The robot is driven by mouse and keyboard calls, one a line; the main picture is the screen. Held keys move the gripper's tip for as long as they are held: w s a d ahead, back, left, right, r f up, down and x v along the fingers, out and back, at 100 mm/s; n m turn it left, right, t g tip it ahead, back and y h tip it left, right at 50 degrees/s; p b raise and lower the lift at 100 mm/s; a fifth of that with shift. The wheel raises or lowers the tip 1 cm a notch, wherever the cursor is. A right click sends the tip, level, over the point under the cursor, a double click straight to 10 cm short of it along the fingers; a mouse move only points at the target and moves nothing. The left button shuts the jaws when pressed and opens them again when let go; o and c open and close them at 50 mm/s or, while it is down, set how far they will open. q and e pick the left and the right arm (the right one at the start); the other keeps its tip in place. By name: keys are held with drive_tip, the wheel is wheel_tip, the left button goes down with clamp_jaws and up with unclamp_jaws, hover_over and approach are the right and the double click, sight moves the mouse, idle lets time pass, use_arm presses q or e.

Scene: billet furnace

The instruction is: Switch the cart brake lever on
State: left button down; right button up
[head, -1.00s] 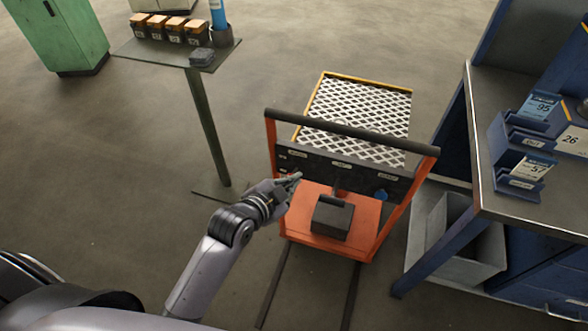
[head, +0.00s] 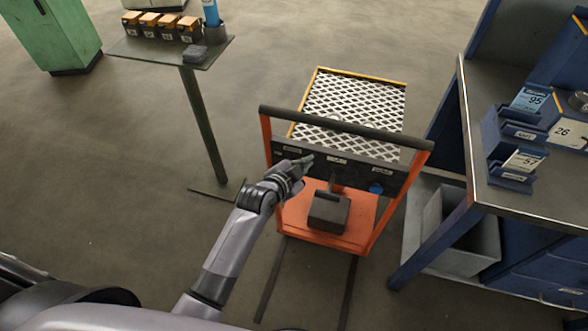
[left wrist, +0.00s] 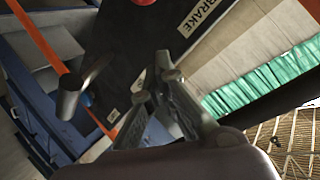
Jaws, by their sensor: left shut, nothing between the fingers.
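The orange cart (head: 295,212) has a dark control panel (head: 360,172) under its black handlebar. In the left wrist view, a BRAKE label (left wrist: 203,14) is on the panel, with a red knob (left wrist: 143,2) near it, cut by the top edge. A grey lever (left wrist: 80,92) with a round end sticks out in the middle of the panel. My left gripper (head: 307,162) is shut and empty, in front of the panel's left part, and hides the control there. It also shows in the left wrist view (left wrist: 155,85). Contact with the panel cannot be told. My right gripper is out of view.
A blue knob (head: 376,189) is at the panel's right. A blue workbench (head: 520,205) stands close at the right, a small table (head: 165,52) at the back left. The floor left of the cart is open.

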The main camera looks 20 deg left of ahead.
use_arm(q)
drive_tip(key=a+f, duration=0.1)
drive_tip(key=s+a+f, duration=0.1)
drive_tip(key=shift+a+f+p, duration=0.3)
drive_tip(key=shift+a+p, duration=0.05)
drive_tip(key=shift+a, duration=0.05)
drive_tip(key=shift+s, duration=0.1)
